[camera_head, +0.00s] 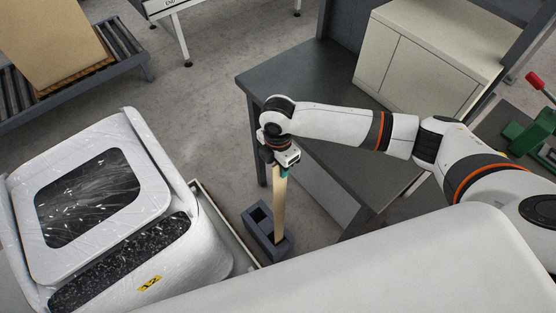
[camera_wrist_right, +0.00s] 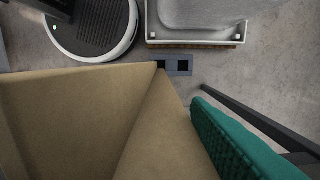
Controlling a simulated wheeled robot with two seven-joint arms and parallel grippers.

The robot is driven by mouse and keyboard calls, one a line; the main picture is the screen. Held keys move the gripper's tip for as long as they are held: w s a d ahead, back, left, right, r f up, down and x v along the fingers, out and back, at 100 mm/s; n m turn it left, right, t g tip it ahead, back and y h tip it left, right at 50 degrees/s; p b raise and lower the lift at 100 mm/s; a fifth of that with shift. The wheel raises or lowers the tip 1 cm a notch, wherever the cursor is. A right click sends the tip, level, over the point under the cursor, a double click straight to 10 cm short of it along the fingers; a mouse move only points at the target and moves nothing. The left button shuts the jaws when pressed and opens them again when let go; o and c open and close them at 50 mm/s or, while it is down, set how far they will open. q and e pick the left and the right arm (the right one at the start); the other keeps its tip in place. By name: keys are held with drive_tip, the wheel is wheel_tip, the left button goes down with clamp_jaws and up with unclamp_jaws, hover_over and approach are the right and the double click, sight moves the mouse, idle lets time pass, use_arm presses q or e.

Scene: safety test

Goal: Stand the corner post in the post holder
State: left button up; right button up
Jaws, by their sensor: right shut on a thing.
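The corner post (camera_head: 279,207) is a long tan L-shaped piece, hanging close to upright below my right gripper (camera_head: 283,170). My right gripper is shut on its upper end; a teal finger pad shows beside the post (camera_wrist_right: 120,115) in the wrist view. The post holder (camera_head: 254,230) is a dark grey block on the floor with two square openings. In the head view the post's lower end overlaps the holder's nearer opening. In the wrist view the holder (camera_wrist_right: 172,72) shows both dark openings just past the post's far end. Whether the post touches the holder is unclear. My left gripper is out of view.
A plastic-wrapped white appliance (camera_head: 103,205) stands left of the holder, its base edge close by. A dark grey table (camera_head: 270,77) with a cream cabinet (camera_head: 430,50) stands to the right. A roller conveyor (camera_head: 125,50) with a carton is at the upper left.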

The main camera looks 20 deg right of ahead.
idle(0.4)
drive_tip(key=o, duration=1.4)
drive_tip(key=shift+o, duration=0.5)
drive_tip(key=shift+o, duration=1)
wheel_tip(320, 180, up, 7)
drive_tip(key=p, duration=0.8)
